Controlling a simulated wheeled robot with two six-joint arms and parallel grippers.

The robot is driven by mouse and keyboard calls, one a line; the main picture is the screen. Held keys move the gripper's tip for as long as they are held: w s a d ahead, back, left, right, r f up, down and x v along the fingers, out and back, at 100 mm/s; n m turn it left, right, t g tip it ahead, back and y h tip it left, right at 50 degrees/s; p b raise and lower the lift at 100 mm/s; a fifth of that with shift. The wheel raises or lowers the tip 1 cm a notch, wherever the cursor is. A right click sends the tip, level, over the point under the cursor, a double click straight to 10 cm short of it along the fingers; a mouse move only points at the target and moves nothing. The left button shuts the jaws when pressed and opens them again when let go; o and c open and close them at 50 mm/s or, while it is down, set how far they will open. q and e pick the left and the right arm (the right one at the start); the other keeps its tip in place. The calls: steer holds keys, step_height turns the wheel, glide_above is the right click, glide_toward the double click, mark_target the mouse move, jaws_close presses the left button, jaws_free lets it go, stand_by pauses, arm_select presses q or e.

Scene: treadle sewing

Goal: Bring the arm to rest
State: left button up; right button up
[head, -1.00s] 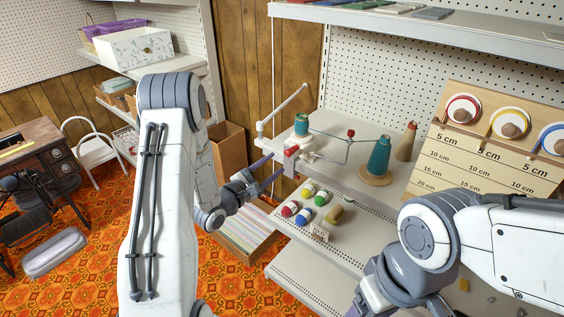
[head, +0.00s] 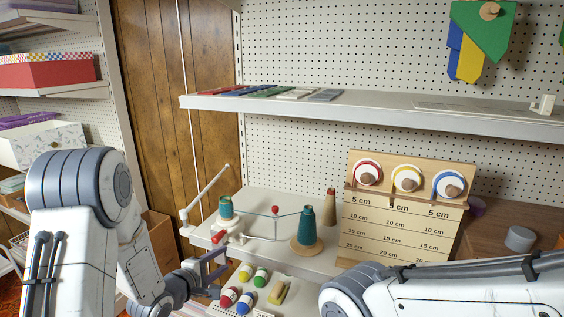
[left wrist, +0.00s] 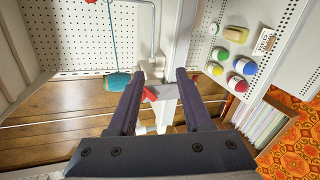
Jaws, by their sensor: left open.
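My left gripper (head: 211,268) is in front of the shelf unit, left of the row of coloured balls. In the left wrist view my left gripper (left wrist: 153,92) has its two fingers apart, with nothing held between them. Beyond the fingertips a small red-and-white part (left wrist: 155,92) shows at the shelf edge; it also shows in the head view (head: 219,238). My right arm (head: 440,297) comes in from the lower right of the head view. Its gripper is out of the picture.
Teal thread cones (head: 307,230) and a thin wire stand are on the shelf (head: 270,205). Several coloured balls (head: 245,272) lie lower, close to my left gripper. A wooden length board (head: 400,215) stands at right. An upper shelf (head: 380,115) juts out above.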

arm_select(q)
steer(key=s+d+r+m+g+y, duration=0.25)
steer(key=s+d+m+g, duration=0.45)
steer(key=s+d+m, duration=0.5)
steer(key=s+r+m+g, duration=0.1)
steer(key=s+m+g, duration=0.2)
steer(key=s, duration=0.8)
steer(key=s+d+r+m+g+y, duration=0.1)
steer(key=s+r+m+g, duration=0.1)
steer(key=s+m, duration=0.6)
steer(key=s+g, duration=0.1)
steer(key=s, duration=0.2)
steer(key=shift+s+d+m, duration=0.15)
steer(key=shift+s+m, duration=0.15)
steer(key=shift+s, duration=0.05)
steer(key=shift+r+y, duration=0.1)
steer(key=shift+y, duration=0.15)
